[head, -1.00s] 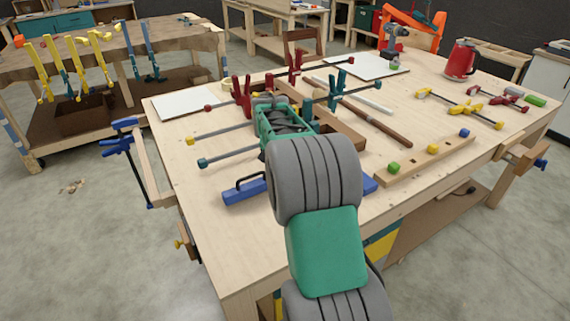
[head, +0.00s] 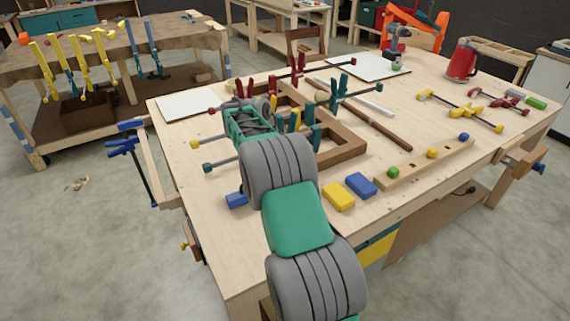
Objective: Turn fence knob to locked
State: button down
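A long pale wooden strip (head: 412,168) lies on the right part of the workbench. It bears a green knob (head: 394,172), a yellow knob (head: 432,153) and a blue knob (head: 463,137); I cannot tell whether it is the fence or which way any knob is turned. My arm reaches over the left part of the bench, and my gripper (head: 247,106) is at its far end, left of the strip and well apart from it. My own arm links mostly hide the gripper, so its fingers and anything between them cannot be made out.
A brown wooden frame (head: 340,150) with clamps stands right of my arm. A yellow block (head: 339,196) and a blue block (head: 361,185) lie at the near edge. A red kettle (head: 461,64), a drill (head: 396,38) and yellow clamps (head: 465,112) are farther back.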

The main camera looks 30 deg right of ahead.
dwell(0.4)
jog(key=c, duration=0.9)
grip_release()
jog(key=p+v, duration=0.1)
jog(key=v, duration=0.7)
